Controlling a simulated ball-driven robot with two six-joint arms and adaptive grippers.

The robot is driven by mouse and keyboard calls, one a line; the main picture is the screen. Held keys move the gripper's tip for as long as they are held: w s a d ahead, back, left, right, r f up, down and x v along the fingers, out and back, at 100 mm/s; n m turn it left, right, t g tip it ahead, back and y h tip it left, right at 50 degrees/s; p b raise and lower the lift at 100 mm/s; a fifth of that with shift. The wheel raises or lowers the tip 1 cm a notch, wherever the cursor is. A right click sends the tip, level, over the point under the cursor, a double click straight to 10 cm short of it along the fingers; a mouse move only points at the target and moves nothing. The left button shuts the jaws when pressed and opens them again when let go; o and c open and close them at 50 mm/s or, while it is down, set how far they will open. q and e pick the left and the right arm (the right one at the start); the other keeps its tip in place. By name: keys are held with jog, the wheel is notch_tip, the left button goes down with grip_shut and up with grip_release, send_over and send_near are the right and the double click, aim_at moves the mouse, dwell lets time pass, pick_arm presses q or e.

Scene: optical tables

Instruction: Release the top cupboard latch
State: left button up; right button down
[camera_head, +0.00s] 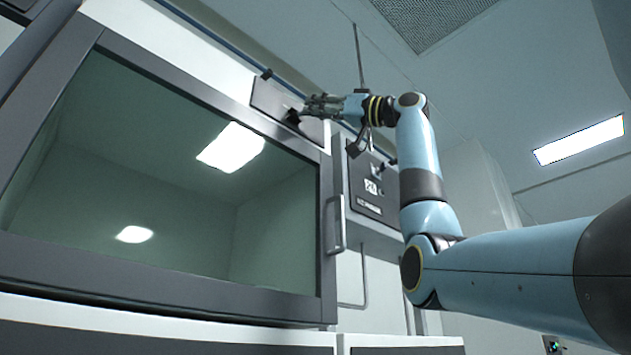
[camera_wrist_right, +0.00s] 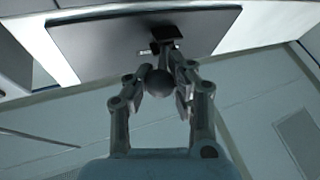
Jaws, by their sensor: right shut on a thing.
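The top cupboard latch (camera_wrist_right: 166,38) is a dark block on a grey panel (camera_wrist_right: 95,45), with a dark round knob (camera_wrist_right: 158,82) on it. In the head view the latch shows as a small dark shape (camera_head: 292,117) on the grey panel (camera_head: 268,98), high above the window's right end. My right gripper (camera_head: 308,108) reaches it from the right. In the right wrist view my right gripper (camera_wrist_right: 167,85) has its fingers closed around the knob. The fingers hide part of the latch. My left gripper is not in view.
A large framed window (camera_head: 150,180) fills the left, with a vertical handle (camera_head: 335,224) at its right. A thin rod (camera_head: 358,55) rises behind the gripper. Free room lies right of the arm, under the ceiling lamp (camera_head: 580,140).

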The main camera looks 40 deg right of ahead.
jog(key=shift+d+r, duration=0.1)
jog(key=c, duration=1.6)
grip_release()
jog(key=o, duration=0.5)
jog(key=shift+w+d, duration=0.1)
jog(key=shift+d, duration=0.15)
jog(key=shift+o, duration=0.2)
jog(key=shift+a, duration=0.2)
jog(key=v, duration=1.2)
